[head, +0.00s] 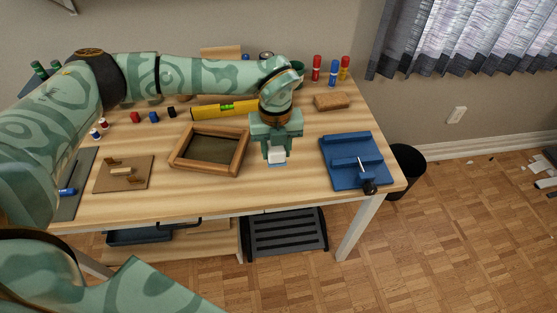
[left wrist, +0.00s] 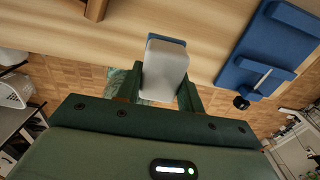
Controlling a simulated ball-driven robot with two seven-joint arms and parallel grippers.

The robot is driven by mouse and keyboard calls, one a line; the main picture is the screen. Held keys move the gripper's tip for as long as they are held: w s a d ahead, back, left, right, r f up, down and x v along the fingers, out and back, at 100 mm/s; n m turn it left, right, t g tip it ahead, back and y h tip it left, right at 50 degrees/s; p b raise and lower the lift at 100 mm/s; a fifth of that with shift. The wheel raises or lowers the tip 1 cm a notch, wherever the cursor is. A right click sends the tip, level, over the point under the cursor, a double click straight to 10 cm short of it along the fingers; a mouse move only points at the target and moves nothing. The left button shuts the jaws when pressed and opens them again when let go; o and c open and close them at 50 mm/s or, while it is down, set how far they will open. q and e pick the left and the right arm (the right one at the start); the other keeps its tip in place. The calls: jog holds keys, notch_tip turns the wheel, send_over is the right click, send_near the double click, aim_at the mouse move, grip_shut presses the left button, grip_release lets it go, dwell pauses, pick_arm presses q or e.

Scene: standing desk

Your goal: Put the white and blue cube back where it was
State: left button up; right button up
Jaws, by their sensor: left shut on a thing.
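The white and blue cube (head: 277,157) is between the fingers of my left gripper (head: 277,148). It is mostly white, with blue at its lower edge in the head view. In the left wrist view the cube (left wrist: 165,70) fills the gap between the fingers, with its blue part at the far end. My left gripper is shut on it, over the desk's front half, between the wooden frame tray and the blue fixture. I cannot tell whether the cube touches the desk. My right gripper is not in view.
The wooden frame tray (head: 177,160) is left of the gripper; the blue fixture (head: 350,177) is to the right. A brown block (head: 331,101) and yellow level (head: 225,109) lie behind. A small wooden board (head: 105,182) and several small coloured pieces are at left. Bare desktop lies around the cube.

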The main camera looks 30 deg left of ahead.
pick_arm(q)
jog(key=w+f, duration=0.1)
jog(key=w+a+f+b, duration=0.1)
jog(key=f, duration=0.1)
jog(key=w+f+b, duration=0.1)
jog(key=f, duration=0.1)
jog(key=shift+w+a+f, duration=0.25)
jog(key=shift+w+a, duration=0.05)
jog(key=shift+w, duration=0.1)
notch_tip(320, 180, down, 4)
jog(key=shift+w+r+b, duration=0.15)
jog(key=shift+b, duration=0.95)
jog(key=shift+r, duration=0.25)
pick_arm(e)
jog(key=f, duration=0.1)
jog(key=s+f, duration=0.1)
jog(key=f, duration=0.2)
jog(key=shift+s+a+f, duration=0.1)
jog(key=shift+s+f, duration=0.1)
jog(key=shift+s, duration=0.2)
pick_arm(q)
jog(key=shift+f, duration=0.15)
jog(key=o, duration=0.9)
